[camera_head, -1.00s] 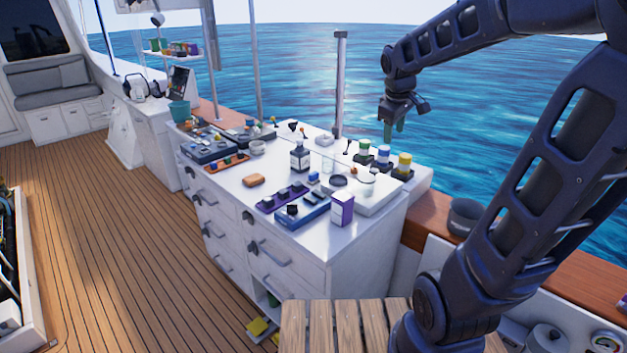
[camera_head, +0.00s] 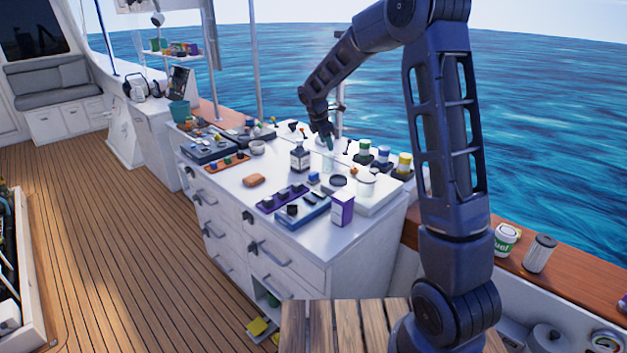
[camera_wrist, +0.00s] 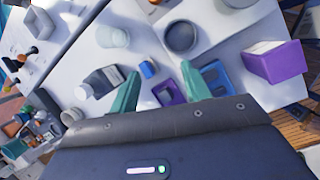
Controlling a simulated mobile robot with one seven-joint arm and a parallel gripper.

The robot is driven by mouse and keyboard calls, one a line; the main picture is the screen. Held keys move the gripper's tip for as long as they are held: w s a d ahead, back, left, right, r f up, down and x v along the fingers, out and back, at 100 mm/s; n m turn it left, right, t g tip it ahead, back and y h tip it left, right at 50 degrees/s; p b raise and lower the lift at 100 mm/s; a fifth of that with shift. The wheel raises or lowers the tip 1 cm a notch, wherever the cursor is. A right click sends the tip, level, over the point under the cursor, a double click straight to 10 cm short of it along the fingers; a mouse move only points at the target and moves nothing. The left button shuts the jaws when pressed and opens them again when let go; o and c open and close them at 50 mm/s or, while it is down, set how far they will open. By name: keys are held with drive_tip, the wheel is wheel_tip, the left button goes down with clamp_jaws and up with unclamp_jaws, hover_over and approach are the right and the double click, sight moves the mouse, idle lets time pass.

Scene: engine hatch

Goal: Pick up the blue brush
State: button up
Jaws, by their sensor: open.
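My gripper (camera_head: 327,138) is above the far side of the white cabinet top (camera_head: 228,178). In the wrist view my gripper (camera_wrist: 160,76) shows two green fingers spread apart with nothing between them. A small blue item (camera_head: 313,178) stands on the cabinet top near the dark bottle. It also shows in the wrist view (camera_wrist: 147,69), below and between the fingers, apart from them. It is too small to tell whether it is the blue brush. No other thing is clearly a blue brush.
A dark bottle (camera_head: 299,157), a purple and white box (camera_head: 342,208), a blue tray (camera_head: 303,214), a purple tray (camera_head: 280,199) and an orange sponge (camera_head: 254,181) crowd the top. Paint jars (camera_head: 383,155) stand at the right. Bare white surface lies at the front left.

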sight(313, 173)
drive_tip(key=w+a+f+n, duration=0.5)
drive_tip(key=a+f, duration=0.3)
drive_tip(key=f, duration=0.1)
drive_tip(key=x, duration=0.7)
drive_tip(key=d+x, duration=0.1)
drive_tip(key=x, duration=0.2)
drive_tip(key=shift+s+f, duration=0.1)
drive_tip(key=shift+f, duration=0.1)
drive_tip(key=c, duration=0.8)
drive_tip(key=shift+r, duration=0.15)
